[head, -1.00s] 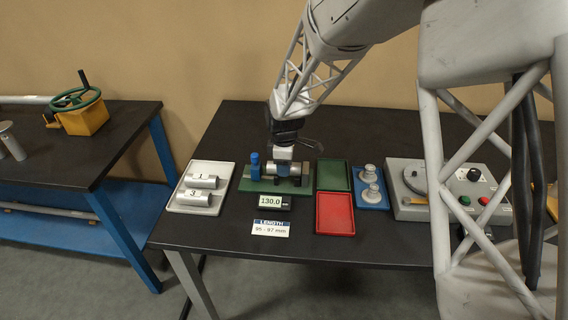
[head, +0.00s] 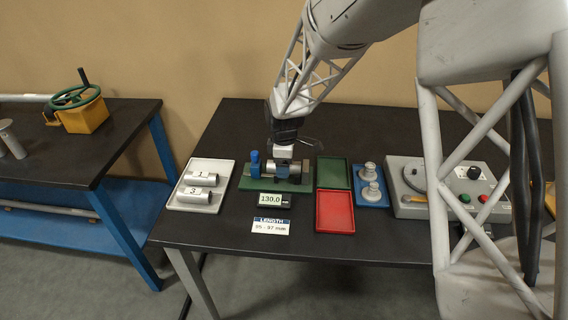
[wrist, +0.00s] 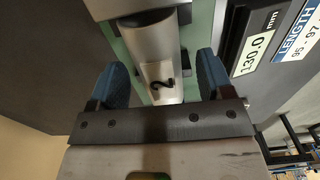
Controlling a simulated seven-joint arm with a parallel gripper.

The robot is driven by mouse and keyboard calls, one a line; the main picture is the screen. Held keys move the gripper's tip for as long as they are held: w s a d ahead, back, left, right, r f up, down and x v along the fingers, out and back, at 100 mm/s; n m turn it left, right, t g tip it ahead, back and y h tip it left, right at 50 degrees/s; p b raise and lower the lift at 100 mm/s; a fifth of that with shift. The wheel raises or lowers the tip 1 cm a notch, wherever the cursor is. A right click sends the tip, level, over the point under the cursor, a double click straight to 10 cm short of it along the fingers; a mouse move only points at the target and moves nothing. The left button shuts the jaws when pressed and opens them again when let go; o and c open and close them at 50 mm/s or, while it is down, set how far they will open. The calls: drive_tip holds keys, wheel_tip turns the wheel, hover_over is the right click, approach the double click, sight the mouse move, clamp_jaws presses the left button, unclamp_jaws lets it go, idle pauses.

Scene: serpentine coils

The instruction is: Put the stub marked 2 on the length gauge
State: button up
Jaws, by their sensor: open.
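The stub marked 2 (wrist: 160,72) is a silver cylinder with a label. In the wrist view it lies between the two blue fingers of my open gripper (wrist: 165,82), with a gap on both sides. In the head view the stub (head: 268,167) lies on the length gauge (head: 246,183), a green base with a blue post at its left and a grey block at its right. My gripper (head: 282,158) is right over it and partly hides it. The gauge's display (head: 271,199) reads 130.0.
A white tray (head: 184,207) at left holds stubs marked 1 (head: 202,178) and 3 (head: 195,194). Right of the gauge are a green tray (head: 334,172), a red tray (head: 335,211), a blue plate with weights (head: 370,196) and a grey control box (head: 413,210).

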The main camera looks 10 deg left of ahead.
drive_tip(key=shift+r, duration=3.9)
drive_tip(key=shift+s+d+r, duration=0.25)
drive_tip(key=shift+d+r, duration=0.1)
drive_tip(key=s+d+r+m+t, duration=0.1)
drive_tip(key=s+d+r+m, duration=0.9)
drive_tip(key=s+d, duration=0.55)
drive_tip(key=s+d+r+m, duration=0.1)
drive_tip(key=s+d+m, duration=0.3)
drive_tip(key=s, duration=0.5)
drive_tip(key=s+d+r+m+t, duration=0.1)
drive_tip(key=s+d+m, duration=0.3)
drive_tip(key=s, duration=0.6)
drive_tip(key=shift+s+d+t, duration=0.25)
drive_tip(key=shift+d+t, duration=0.05)
drive_tip(key=shift+d, duration=0.4)
drive_tip(key=shift+r, duration=0.1)
